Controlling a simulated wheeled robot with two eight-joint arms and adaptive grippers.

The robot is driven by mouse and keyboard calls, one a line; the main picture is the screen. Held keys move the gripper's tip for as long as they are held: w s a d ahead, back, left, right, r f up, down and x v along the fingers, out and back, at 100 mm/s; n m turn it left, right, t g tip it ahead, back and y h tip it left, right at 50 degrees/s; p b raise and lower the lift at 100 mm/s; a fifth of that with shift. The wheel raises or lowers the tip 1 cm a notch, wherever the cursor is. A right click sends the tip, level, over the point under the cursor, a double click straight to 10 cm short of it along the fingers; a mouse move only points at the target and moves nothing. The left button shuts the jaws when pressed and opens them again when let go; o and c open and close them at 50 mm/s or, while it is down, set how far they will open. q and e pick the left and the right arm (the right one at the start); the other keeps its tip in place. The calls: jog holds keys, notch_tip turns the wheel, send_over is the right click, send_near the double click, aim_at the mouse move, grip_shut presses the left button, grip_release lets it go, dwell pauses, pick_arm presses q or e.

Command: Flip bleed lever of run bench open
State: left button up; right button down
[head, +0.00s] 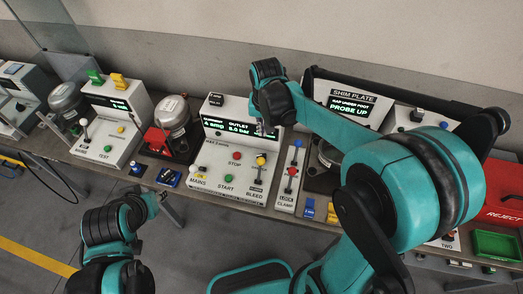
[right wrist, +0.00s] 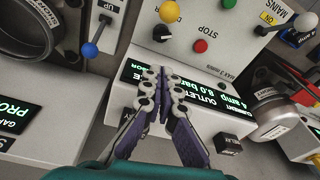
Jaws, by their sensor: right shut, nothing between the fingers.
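The run bench (head: 213,146) is a white sloped console with a lit display reading 4 amp and outlet 8.0 bar. Its bleed lever (head: 260,161) has a yellow knob on a short stem that points up, away from the BLEED label. The yellow knob also shows at the top of the right wrist view (right wrist: 169,12). My right gripper (head: 267,131) is shut and empty, just above the console's display edge. In the right wrist view its fingertips (right wrist: 163,73) lie over the display, apart from the knob. My left gripper is not visible; only left arm links show.
The console also has a red stop button (head: 236,156), a green start button (head: 228,177) and a mains knob (head: 193,169). The clamp panel (head: 287,196) with blue and red knobs stands close on the right.

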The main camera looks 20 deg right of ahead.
aim_at(260, 170)
jog(key=f+b, duration=0.1)
jog(key=f, duration=0.2)
jog(key=w+f+b, duration=0.1)
jog(key=f, duration=0.2)
jog(key=f+b, duration=0.1)
jog(key=f, duration=0.2)
jog(key=shift+w+d+f, duration=0.1)
jog(key=shift+w+f, duration=0.15)
jog(key=shift+f, duration=0.15)
jog(key=s, duration=0.2)
jog(key=s+a, duration=0.1)
jog(key=shift+r+b, duration=0.25)
jog(key=shift+b, duration=0.15)
jog(key=shift+s+a+r, duration=0.15)
jog(key=shift+s, duration=0.25)
